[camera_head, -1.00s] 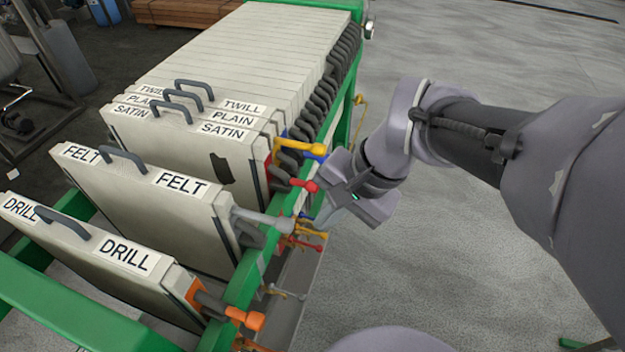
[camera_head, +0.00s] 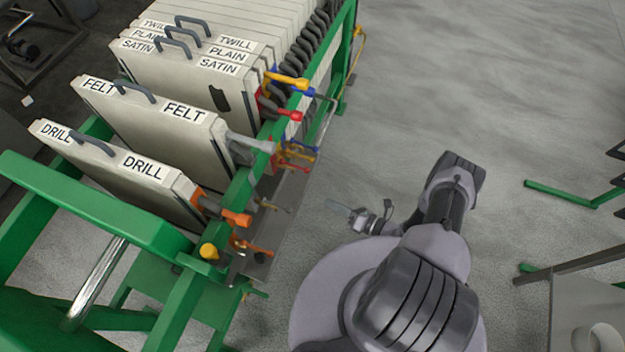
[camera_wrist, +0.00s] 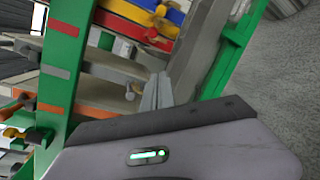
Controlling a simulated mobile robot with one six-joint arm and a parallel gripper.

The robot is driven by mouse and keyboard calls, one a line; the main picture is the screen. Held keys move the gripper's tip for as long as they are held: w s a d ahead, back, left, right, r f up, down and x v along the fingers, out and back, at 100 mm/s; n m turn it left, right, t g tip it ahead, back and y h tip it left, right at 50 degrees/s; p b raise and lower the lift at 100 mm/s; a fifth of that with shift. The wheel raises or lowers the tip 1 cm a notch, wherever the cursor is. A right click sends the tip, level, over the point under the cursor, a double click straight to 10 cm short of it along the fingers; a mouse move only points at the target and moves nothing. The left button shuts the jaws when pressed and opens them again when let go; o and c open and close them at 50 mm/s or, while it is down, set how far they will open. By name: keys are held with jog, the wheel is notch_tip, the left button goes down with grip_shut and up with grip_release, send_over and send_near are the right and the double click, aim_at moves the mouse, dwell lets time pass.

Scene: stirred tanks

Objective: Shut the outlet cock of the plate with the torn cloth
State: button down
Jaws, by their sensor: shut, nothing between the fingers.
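The SATIN plate (camera_head: 185,75) stands in the press, with a dark ragged patch (camera_head: 220,100) on its face that looks like a tear. A red-ended cock (camera_head: 288,114) sticks out from its right edge. Which one is the plate's outlet cock I cannot tell for sure. My gripper (camera_head: 338,206) is shut and empty, right of the press and apart from the cocks. In the wrist view its fingers (camera_wrist: 156,92) point toward the green frame, with red, yellow and blue parts beyond.
FELT (camera_head: 150,120) and DRILL (camera_head: 110,165) plates stand nearer, with a grey cock (camera_head: 250,142) and an orange cock (camera_head: 235,217). Green press beams (camera_head: 235,200) run along their right. A green-legged stand (camera_head: 570,197) is at the right. The floor between is clear.

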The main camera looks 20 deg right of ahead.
jog(key=w+a+b, duration=0.1)
jog(key=w+a, duration=0.1)
jog(key=w, duration=0.2)
jog(key=w+a+r, duration=0.1)
jog(key=w+a, duration=0.1)
jog(key=w, duration=0.3)
jog(key=shift+w+a+b, duration=0.15)
jog(key=shift+a+b, duration=0.15)
jog(key=shift+b, duration=0.1)
jog(key=shift+d, duration=0.1)
